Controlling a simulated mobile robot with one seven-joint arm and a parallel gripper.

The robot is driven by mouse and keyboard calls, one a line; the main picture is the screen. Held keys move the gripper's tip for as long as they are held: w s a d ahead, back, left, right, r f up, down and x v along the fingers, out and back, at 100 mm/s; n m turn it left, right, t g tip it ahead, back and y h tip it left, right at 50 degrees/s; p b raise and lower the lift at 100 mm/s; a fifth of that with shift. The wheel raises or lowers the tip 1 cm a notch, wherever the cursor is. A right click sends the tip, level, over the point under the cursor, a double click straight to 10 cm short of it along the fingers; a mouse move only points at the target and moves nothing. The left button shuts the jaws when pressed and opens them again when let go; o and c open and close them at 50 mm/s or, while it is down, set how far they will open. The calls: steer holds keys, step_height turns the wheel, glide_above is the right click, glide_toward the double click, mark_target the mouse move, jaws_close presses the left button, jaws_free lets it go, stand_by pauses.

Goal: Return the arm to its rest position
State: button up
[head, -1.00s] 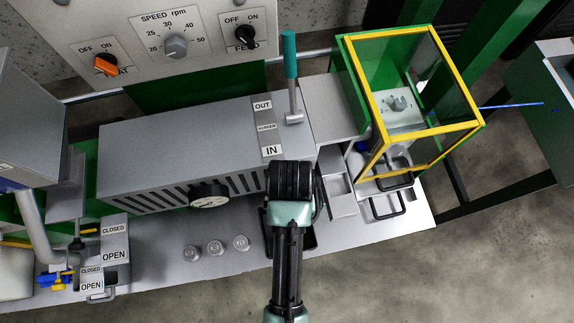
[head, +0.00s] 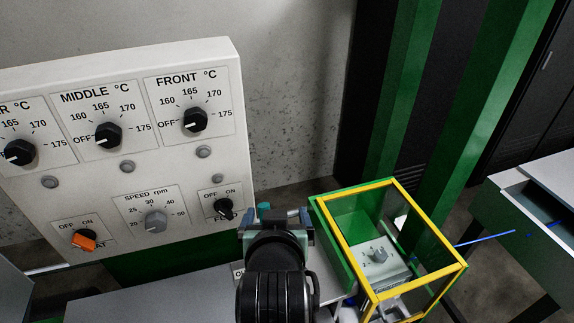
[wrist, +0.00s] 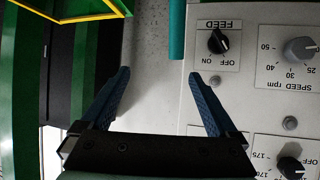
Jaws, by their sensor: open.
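My gripper (head: 275,214) is raised in front of the lower right edge of the control panel, with its dark wrist below it in the head view. In the wrist view my gripper (wrist: 158,76) has its two blue fingers spread wide with nothing between them. The teal lever handle (wrist: 177,30) hangs past the fingertips there. In the head view only a small teal bit of the handle (head: 264,209) shows beside the gripper; the rest is hidden behind my arm.
The white control panel (head: 110,190) with several knobs is on the left. The yellow-framed guard box (head: 455,280) stands close on the right. A thin blue cable (head: 485,241) runs to a grey-green cabinet (head: 510,215). Bare wall (head: 300,90) is above the gripper.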

step_height(320, 180, up, 21)
steer(key=t, duration=0.7)
steer(key=s+d+r+t, duration=0.1)
steer(key=s+r+t, duration=0.3)
steer(key=r, duration=0.6)
steer(key=s+r+t, duration=0.4)
steer(key=s+r, duration=0.3)
steer(key=r, duration=0.4)
steer(key=shift+s+d+r, duration=0.2)
steer(key=shift+s+d, duration=0.2)
